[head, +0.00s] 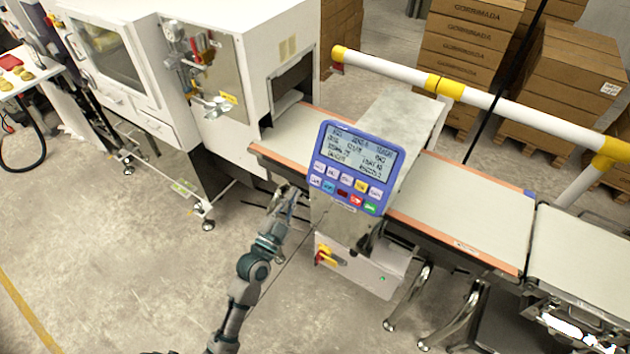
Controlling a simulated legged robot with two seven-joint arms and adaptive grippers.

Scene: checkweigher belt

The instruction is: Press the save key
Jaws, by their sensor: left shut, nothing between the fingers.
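A blue control panel (325,138) with a grey text screen (358,154) stands on a metal post beside the belt. Below the screen are two rows of small keys: white ones, a yellow key (361,186), a blue key (328,187), a dark red one, a red key (356,200) and a green key (370,207). Their lettering is too small to read, so I cannot tell which is the save key. My left gripper (290,190) is shut and empty, just left of the panel's lower left corner, apart from the keys. My right gripper is not in view.
The conveyor belt (459,215) runs behind the panel from the white machine (245,60) towards the right. A white and yellow rail (390,71) crosses behind it. A lower cabinet has a red-yellow switch (327,257). The floor at left is clear.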

